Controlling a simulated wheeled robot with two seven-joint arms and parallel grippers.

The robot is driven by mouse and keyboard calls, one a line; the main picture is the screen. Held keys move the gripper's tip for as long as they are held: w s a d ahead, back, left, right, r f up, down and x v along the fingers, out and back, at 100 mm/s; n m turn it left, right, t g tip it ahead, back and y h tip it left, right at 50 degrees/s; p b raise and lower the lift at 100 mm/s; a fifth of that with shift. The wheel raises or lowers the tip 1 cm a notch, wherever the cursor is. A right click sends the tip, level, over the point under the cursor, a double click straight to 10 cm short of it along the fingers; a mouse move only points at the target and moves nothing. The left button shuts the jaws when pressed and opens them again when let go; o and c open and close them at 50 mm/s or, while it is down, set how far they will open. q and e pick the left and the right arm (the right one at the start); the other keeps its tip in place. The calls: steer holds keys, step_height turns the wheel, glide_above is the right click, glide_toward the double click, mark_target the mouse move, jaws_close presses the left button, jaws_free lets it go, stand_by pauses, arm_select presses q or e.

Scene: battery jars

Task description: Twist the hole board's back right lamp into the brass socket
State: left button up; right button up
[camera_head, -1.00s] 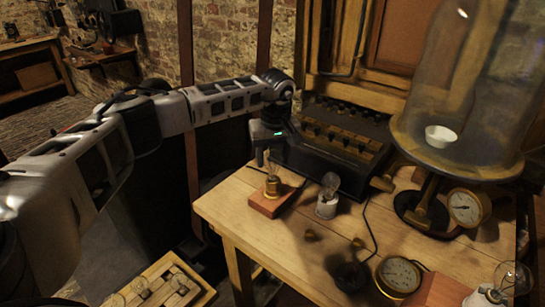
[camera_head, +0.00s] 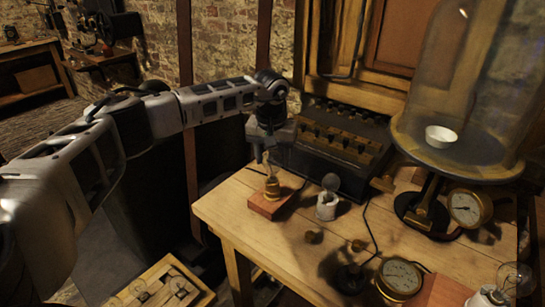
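The brass socket (camera_head: 271,187) stands upright on a small reddish wooden block (camera_head: 266,206) at the table's left side. My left gripper (camera_head: 266,162) points down directly above the socket, its fingertips close to the socket's top. Whether the fingers are shut on a lamp there is too small and dark to tell. The hole board (camera_head: 160,284), pale wood, is at the bottom left and partly cut off. Small clear lamps (camera_head: 178,285) show in it. My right gripper is out of view.
A clear bulb in a white holder (camera_head: 327,206) stands just right of the block. A dark box with brass parts (camera_head: 340,140) is behind. A glass bell jar, gauges (camera_head: 400,277) and another bulb (camera_head: 513,279) fill the right. Bare tabletop (camera_head: 235,205) lies left of the block.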

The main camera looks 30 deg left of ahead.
arm_select(q)
steer(key=o, duration=0.3)
